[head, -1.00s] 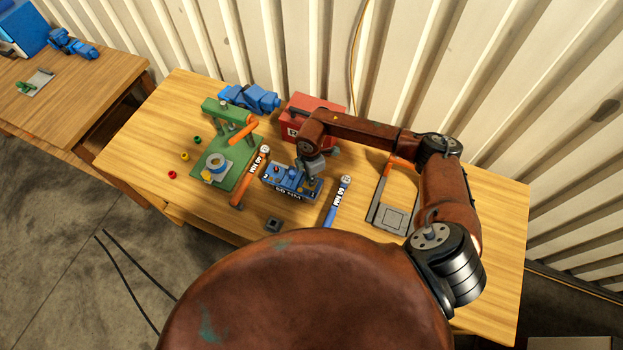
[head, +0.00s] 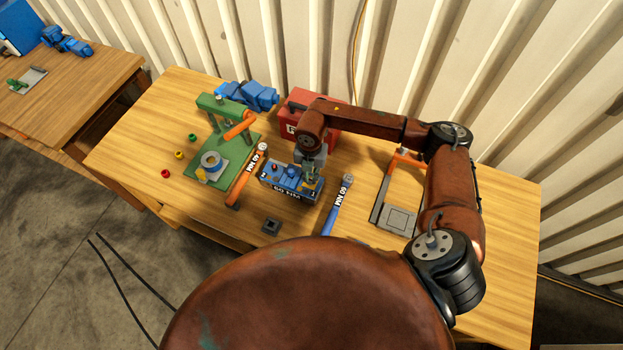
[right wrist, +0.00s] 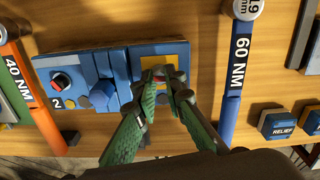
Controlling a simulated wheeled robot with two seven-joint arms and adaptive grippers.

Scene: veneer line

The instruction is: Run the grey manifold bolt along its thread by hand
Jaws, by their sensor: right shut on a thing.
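The blue manifold (head: 278,180) lies on the table between two torque wrenches. In the right wrist view the manifold (right wrist: 115,62) shows a red-topped knob, a number 2 and a yellow patch. My right gripper (head: 314,178) points down over the manifold's right end. In the right wrist view its green fingers (right wrist: 163,76) are closed together over the yellow patch. They are shut on the small grey bolt (right wrist: 159,71), which is mostly hidden between the fingertips. How far the bolt sits in its thread cannot be seen. My left gripper is out of view.
An orange 40 NM wrench (head: 247,174) lies left of the manifold, a blue 60 NM wrench (head: 339,206) right of it. A green press (head: 222,150) stands left, a red box (head: 296,104) behind. A grey fixture (head: 398,217) is at right.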

